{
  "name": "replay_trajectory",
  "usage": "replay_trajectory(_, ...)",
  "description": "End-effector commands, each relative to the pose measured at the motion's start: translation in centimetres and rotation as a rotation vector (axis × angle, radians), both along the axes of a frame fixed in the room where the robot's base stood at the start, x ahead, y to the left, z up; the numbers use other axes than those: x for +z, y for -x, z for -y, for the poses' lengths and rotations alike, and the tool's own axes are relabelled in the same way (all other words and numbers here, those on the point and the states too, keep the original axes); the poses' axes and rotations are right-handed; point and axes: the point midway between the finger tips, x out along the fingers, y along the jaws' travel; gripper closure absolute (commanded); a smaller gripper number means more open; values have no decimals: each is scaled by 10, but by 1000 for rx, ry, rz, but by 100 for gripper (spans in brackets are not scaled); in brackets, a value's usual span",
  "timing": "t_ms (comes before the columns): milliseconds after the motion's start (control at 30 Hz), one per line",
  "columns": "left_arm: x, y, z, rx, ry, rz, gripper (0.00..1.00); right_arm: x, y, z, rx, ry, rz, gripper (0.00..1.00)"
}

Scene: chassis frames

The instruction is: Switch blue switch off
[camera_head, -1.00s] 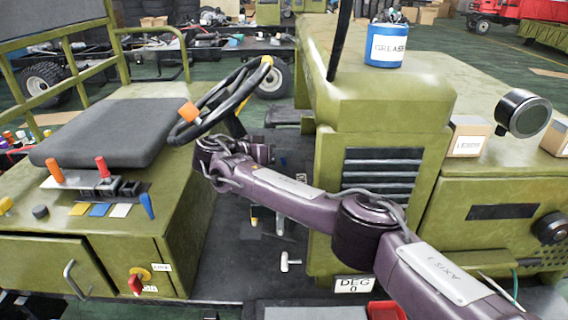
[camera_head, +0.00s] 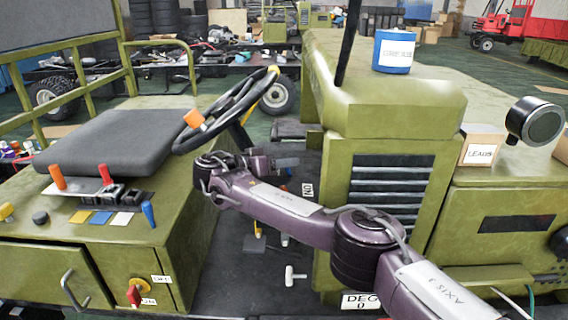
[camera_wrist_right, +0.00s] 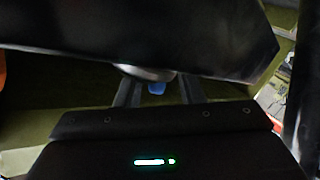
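The blue switch (camera_head: 148,213) is a small upright lever on the green box beside the seat, at the left of the head view. My right arm comes in from the right, and its wrist bends back near the steering wheel. My right gripper (camera_head: 287,163) shows small there, right of and above the blue switch and apart from it. In the right wrist view, the two dark fingers (camera_wrist_right: 157,92) stand apart. A blurred blue spot shows between them; I cannot tell whether it is the switch. My left gripper is out of view.
An orange-knobbed steering wheel (camera_head: 230,108) stands close above my right wrist. Two orange-red levers (camera_head: 57,177) and a black seat (camera_head: 125,140) are near the switch. A red rotary knob (camera_head: 134,294) is on the box front. A blue grease can (camera_head: 394,50) stands on the hood.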

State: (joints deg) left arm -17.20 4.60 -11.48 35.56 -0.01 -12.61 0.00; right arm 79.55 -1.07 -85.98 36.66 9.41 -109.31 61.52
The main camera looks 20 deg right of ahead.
Motion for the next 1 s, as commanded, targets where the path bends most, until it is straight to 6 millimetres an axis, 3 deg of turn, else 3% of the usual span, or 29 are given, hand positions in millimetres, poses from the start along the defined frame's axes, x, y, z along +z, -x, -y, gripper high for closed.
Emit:
replay_trajectory(333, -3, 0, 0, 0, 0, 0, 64, 0, 1, -4, 0, -2, 2, 63)
replay_trajectory(733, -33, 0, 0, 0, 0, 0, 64, 9, 18, -63, 2, -2, 3, 63)
replay_trajectory(1000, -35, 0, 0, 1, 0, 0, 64, 13, 22, -74, -1, -1, 1, 63)
